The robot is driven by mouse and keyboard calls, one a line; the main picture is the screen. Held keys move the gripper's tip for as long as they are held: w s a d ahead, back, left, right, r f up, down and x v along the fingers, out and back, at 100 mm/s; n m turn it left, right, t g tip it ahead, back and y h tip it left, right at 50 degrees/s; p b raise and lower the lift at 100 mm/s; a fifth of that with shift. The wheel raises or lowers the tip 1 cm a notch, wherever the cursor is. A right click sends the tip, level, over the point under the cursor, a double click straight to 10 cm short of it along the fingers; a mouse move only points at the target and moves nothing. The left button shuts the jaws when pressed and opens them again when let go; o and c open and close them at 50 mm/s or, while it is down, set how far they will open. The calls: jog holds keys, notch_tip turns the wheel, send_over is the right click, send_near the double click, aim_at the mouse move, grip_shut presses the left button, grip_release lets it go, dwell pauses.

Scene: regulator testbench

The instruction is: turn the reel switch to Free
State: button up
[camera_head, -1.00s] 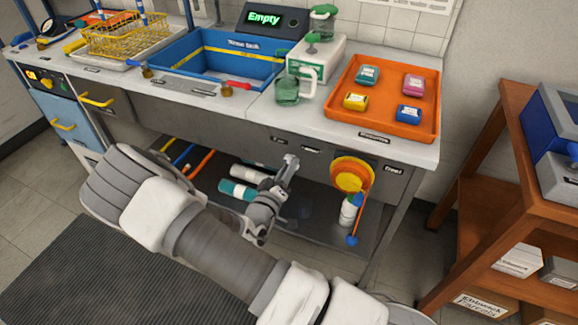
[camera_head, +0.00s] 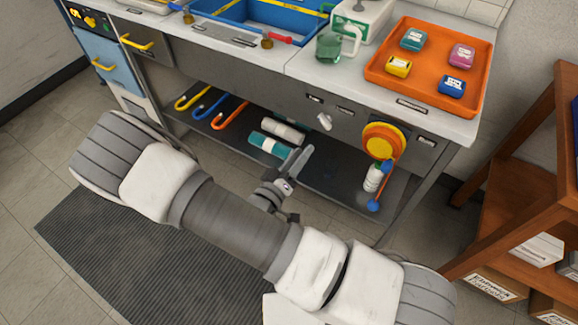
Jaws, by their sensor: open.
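The reel switch (camera_head: 324,121) is a small white lever-like knob on the grey front panel under the counter, left of the reel. Its handle leans slightly; small labels sit above it, too small to read. The reel (camera_head: 384,140) is an orange and yellow disc with an orange cord and a blue end hanging below. My gripper (camera_head: 301,160) is open and empty, below and slightly left of the switch, in front of the lower shelf, apart from the knob.
An orange tray (camera_head: 440,107) with several small coloured boxes stands on the counter above. The lower shelf (camera_head: 330,180) holds teal and white cylinders (camera_head: 270,145) and a white bottle (camera_head: 373,178). A brown shelf unit (camera_head: 510,200) stands at the right.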

jog(key=v, duration=0.5)
jog(key=shift+s+a, duration=0.2)
jog(key=shift+s, duration=0.05)
